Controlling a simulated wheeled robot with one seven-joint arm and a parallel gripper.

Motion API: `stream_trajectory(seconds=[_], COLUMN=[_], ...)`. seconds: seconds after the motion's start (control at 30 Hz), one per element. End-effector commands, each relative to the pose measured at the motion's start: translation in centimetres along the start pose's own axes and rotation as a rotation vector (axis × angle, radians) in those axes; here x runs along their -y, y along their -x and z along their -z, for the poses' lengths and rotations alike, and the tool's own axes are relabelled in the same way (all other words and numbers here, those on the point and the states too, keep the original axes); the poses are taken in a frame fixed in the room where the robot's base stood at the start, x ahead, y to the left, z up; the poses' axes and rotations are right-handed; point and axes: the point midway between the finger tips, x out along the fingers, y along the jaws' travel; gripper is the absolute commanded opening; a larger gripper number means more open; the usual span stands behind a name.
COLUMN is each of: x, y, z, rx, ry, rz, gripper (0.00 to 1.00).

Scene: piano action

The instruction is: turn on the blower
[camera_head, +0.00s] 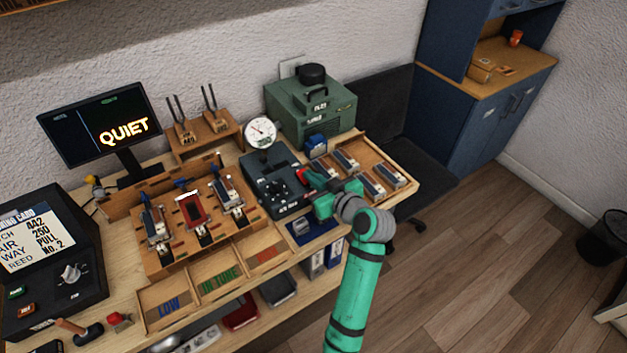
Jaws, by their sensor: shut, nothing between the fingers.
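A black control box (262,188) with knobs stands mid-bench, with a round white dial gauge (260,132) above its back edge. A green machine (296,122) with a black round cap sits behind it against the wall; it may be the blower. My gripper (309,183) is shut and empty at the right side of the control box. A small red part (301,174) shows right by the fingertips; I cannot tell whether they touch it. The gripper hides part of the box's right side.
A wooden tray (408,188) with several metal-and-wood blocks lies right of my gripper. A wooden rack (157,262) with several reed blocks stands left. A monitor (70,133) reads "QUIET". Bins labelled LOW and IN TUNE line the front. Open floor lies at right.

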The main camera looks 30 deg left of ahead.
Motion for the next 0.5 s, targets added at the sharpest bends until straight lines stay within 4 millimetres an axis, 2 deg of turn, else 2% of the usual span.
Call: stream_trajectory(seconds=[0.33,0.5], x=[0.0,0.0], y=[0.1,0.7], z=[0.2,1.5], rx=[0.000,-0.002], ry=[0.000,0.003], rz=[-0.001,-0.001], gripper=[0.00,0.00])
